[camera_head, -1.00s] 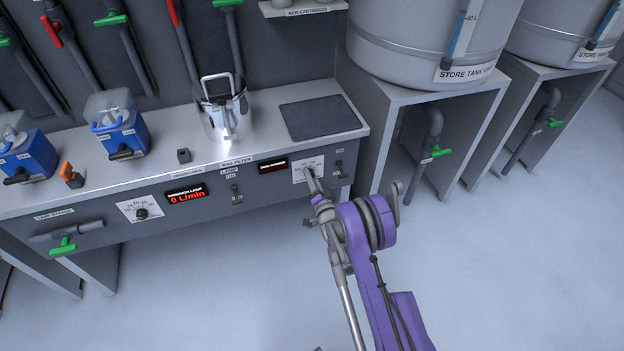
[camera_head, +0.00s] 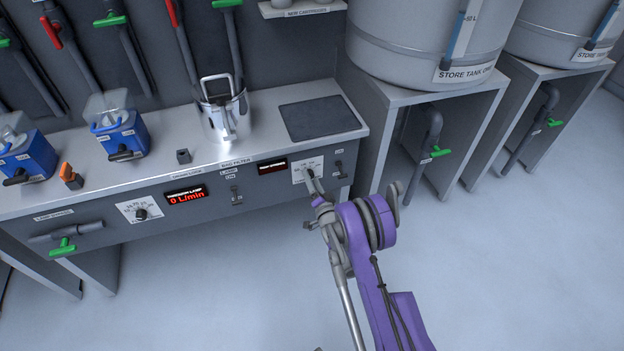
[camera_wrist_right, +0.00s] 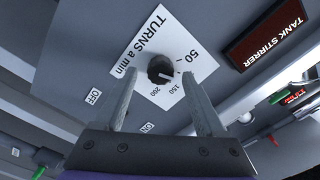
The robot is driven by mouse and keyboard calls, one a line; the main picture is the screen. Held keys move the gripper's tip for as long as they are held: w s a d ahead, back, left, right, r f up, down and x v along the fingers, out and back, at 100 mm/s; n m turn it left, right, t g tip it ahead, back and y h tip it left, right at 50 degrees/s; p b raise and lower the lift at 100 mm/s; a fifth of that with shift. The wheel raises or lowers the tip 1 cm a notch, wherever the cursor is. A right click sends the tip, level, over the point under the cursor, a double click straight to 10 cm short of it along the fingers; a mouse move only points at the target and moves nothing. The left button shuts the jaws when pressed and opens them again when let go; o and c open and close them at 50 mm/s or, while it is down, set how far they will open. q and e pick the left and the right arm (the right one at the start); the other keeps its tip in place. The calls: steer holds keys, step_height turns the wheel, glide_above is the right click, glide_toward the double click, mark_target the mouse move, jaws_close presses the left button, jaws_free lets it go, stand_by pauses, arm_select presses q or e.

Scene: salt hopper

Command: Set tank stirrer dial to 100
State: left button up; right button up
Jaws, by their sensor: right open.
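My left gripper is not in view.
The dark "TANK STIRRER" display (camera_wrist_right: 275,33) is beside the plate. Small switches (camera_head: 340,168) sit right of the dial. Another dial (camera_head: 141,213) and a red "0 L/min" display (camera_head: 186,197) are further left. A metal pot (camera_head: 225,118) stands on the bench. The floor in front is clear.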

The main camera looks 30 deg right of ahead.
steer(key=b+v, duration=0.6)
steer(key=v, duration=0.4)
steer(key=shift+d, duration=0.1)
stand_by(0.4)
